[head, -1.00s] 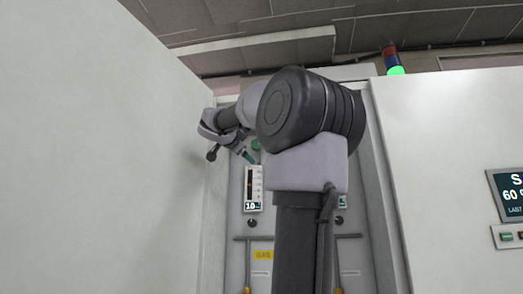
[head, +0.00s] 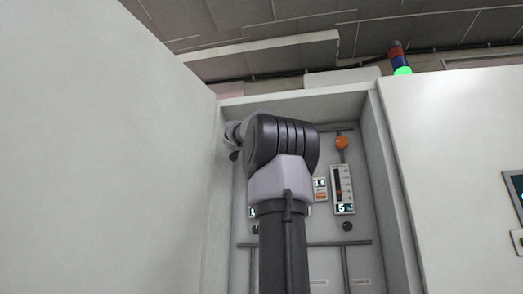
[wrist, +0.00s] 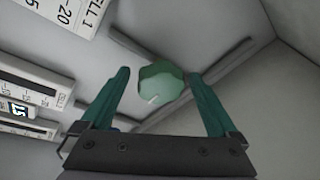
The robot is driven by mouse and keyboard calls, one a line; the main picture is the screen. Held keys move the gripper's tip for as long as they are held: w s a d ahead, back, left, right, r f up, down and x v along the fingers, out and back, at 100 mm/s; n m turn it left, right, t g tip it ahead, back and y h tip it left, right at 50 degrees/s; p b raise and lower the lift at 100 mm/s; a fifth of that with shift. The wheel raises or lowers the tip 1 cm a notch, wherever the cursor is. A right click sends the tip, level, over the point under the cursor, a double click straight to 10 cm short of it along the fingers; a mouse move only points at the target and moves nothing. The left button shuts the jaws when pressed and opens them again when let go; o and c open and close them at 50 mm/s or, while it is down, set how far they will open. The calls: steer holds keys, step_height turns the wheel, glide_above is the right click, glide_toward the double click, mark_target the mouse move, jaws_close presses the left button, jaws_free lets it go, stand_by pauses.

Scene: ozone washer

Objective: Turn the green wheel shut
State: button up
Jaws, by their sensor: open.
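The green wheel (wrist: 162,84) shows in the wrist view as a pale green faceted knob near a dark pipe on the panel. My gripper (wrist: 158,78) is open, with one teal finger on each side of the wheel in the picture. Clear gaps show between the wheel and both fingers. I cannot tell how deep the fingertips reach toward it. In the head view my arm covers the green wheel, and the fingers are hidden there.
The panel (head: 361,262) sits in a recess between a large pale wall (head: 100,150) and a white cabinet face (head: 450,150). An orange knob (head: 342,142) sits above a gauge reading 5 (head: 342,189). Another gauge (wrist: 30,80) lies left in the wrist view.

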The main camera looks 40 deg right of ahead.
steer(key=c, duration=1.4)
steer(key=shift+o, duration=0.2)
